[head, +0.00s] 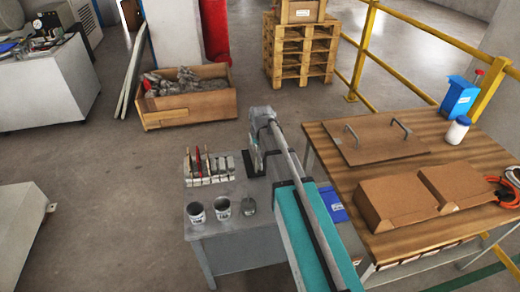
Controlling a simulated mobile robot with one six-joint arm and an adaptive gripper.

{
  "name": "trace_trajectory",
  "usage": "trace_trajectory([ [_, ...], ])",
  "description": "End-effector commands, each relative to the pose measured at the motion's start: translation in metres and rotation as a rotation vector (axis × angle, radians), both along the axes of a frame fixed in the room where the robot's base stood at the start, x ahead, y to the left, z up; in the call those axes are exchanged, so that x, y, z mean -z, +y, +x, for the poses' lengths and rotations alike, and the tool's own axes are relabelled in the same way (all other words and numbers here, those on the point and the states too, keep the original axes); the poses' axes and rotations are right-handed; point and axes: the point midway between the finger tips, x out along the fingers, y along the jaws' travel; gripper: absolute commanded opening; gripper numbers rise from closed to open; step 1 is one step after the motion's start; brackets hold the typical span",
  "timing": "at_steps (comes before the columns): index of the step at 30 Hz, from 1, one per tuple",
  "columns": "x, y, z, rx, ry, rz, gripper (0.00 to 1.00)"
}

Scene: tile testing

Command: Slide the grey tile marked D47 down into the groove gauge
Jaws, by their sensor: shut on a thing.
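My gripper (256,158) points down over the back right of the grey bench (228,238), partly hidden by my own arm. It is shut on a thin piece that I take for the grey tile; its outline is tiny and no D47 mark can be read. A dark block, perhaps the groove gauge (248,164), stands on the bench right at the gripper. I cannot tell whether the tile is above it, touching it or inside its groove. A pale rack (209,182) with several upright tiles, one red, stands left of the gripper.
Two grey cups (222,206) and a small dark object (250,206) sit at the bench front. A wooden table (440,150) with cardboard boxes (415,195) and a handled board (366,137) stands close on the right. A wooden crate (187,97) lies behind the bench.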

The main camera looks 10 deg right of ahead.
Motion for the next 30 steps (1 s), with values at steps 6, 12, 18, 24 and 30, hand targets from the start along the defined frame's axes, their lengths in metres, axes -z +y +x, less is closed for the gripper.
trace_trajectory([
  [6,0.001,0.0,0.009,0.001,0.0,0.0,0.0],
  [12,0.002,-0.001,0.016,0.001,0.0,0.0,0.0],
  [18,0.002,-0.001,0.023,0.001,0.0,0.0,0.0],
  [24,0.003,-0.001,0.03,0.002,0.0,0.0,0.0],
  [30,0.004,-0.002,0.037,0.002,0.0,0.0,0.0],
])
